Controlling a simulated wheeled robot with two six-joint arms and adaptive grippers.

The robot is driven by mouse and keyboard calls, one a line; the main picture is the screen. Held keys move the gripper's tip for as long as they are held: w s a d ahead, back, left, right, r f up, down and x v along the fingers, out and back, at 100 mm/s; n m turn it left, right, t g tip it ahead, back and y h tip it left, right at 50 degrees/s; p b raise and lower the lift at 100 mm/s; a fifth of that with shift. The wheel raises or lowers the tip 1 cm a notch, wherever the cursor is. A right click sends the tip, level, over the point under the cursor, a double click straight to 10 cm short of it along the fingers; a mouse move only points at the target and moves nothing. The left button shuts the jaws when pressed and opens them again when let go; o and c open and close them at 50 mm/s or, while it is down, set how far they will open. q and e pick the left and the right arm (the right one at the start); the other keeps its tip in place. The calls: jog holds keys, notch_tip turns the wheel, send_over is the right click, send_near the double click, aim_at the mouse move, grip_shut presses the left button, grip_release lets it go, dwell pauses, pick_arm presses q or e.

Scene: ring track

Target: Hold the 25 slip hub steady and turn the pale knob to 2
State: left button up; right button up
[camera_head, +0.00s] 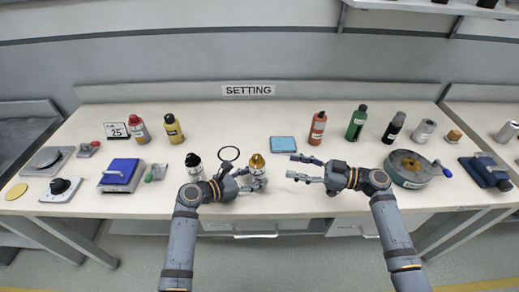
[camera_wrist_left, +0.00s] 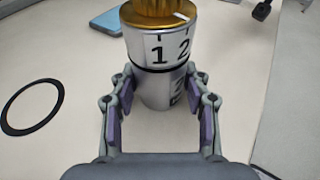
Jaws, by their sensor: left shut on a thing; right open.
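In the left wrist view the hub's upper band (camera_wrist_left: 160,48) shows 1 and 2, and the gold knob (camera_wrist_left: 155,14) carries a pale mark near the 2. The lower band (camera_wrist_left: 155,90) has dark print, partly hidden. My left gripper (camera_head: 246,184) is shut on the hub's lower part, with a finger on each side, also seen in the left wrist view (camera_wrist_left: 158,102). My right gripper (camera_head: 300,168) is open and empty, right of the hub, fingers pointing toward it.
A dark-topped bottle (camera_head: 194,166) stands left of my left gripper. A black ring outline (camera_head: 229,153) and a blue pad (camera_head: 283,144) lie behind the hub. A card reading 25 (camera_head: 116,131) stands back left. Several bottles line the back; a round reel (camera_head: 408,168) sits right.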

dwell(0.7)
pick_arm(q)
jog(key=o, duration=0.9)
jog(key=v, duration=1.1)
jog(key=shift+s+a+r, duration=0.25)
jog(key=shift+s+a, duration=0.05)
